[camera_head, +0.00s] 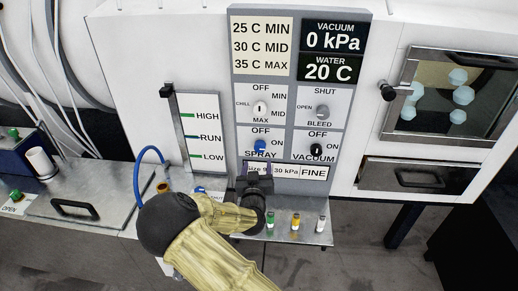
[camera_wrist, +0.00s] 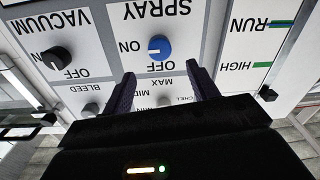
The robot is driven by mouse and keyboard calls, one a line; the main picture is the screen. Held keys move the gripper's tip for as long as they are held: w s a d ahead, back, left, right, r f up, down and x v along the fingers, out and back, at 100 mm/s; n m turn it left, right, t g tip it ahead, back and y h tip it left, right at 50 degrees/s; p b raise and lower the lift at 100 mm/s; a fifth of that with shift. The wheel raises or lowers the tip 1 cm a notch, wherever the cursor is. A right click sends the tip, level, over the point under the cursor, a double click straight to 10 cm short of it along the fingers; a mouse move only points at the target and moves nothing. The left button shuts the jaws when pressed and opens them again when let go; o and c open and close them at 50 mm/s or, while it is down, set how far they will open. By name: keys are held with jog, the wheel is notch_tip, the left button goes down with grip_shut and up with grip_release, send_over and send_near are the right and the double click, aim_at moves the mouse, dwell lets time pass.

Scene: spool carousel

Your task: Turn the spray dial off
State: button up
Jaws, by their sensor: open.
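The spray dial is a round blue knob (camera_head: 260,146) on the grey control panel, with OFF above it and ON to its right. In the wrist view the blue knob (camera_wrist: 160,47) appears upside down. A pale mark shows on it, seemingly towards the ON side, though it is small. My gripper (camera_head: 255,169) is just below the dial in the head view. In the wrist view its two dark fingers (camera_wrist: 161,80) stand apart with the knob beyond and between them. The gripper is open and empty, and no contact with the knob shows.
The black vacuum dial (camera_head: 317,150) is right of the spray dial. The white chill dial (camera_head: 260,108) and grey bleed dial (camera_head: 322,111) are above. A lever slot (camera_head: 199,130) stands left. Small coloured vials (camera_head: 295,222) stand on the shelf below.

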aim_at(260, 149)
jog(key=w+p, duration=0.2)
jog(key=w, duration=0.6)
jog(key=shift+w, duration=0.15)
jog(key=shift+c, duration=0.2)
jog(key=c, duration=1)
